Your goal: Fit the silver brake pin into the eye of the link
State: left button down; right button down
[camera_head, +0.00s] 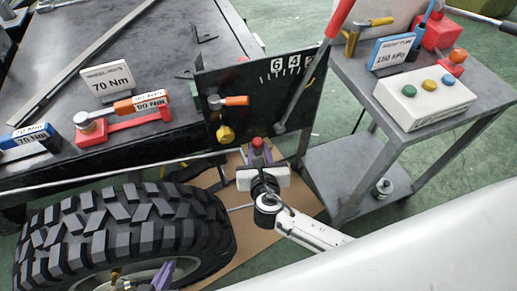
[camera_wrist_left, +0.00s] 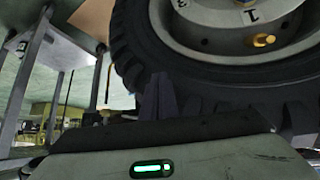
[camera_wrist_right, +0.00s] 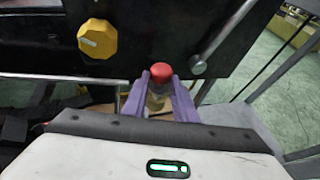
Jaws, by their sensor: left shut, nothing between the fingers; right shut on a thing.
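My right gripper (camera_head: 258,150) has its purple fingers shut on a small red-topped piece (camera_wrist_right: 161,71), in front of the black panel. A dull body shows under the red cap between the fingers (camera_wrist_right: 160,100); I cannot tell if it is the silver brake pin. My left gripper (camera_head: 163,275) is at the wheel's hub, low in the head view. In the left wrist view its purple fingers (camera_wrist_left: 158,97) are together and empty, in front of the tyre. I cannot pick out the link or its eye in any view.
The big tyre (camera_head: 120,235) fills the lower left. The black panel (camera_head: 250,90) carries a yellow knob (camera_wrist_right: 97,39) and a red-handled lever (camera_head: 318,65). A dark bench (camera_head: 150,60) with torque tools is at left; a grey cart (camera_head: 465,105) is at right.

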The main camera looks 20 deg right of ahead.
pick_arm(q)
jog(key=shift+f+b, duration=0.6)
pick_arm(e)
jog(key=shift+f, duration=0.9)
jog(key=c, duration=1.4)
grip_release()
jog(key=shift+o, duration=0.2)
pick_arm(q)
jog(key=shift+s, duration=0.1)
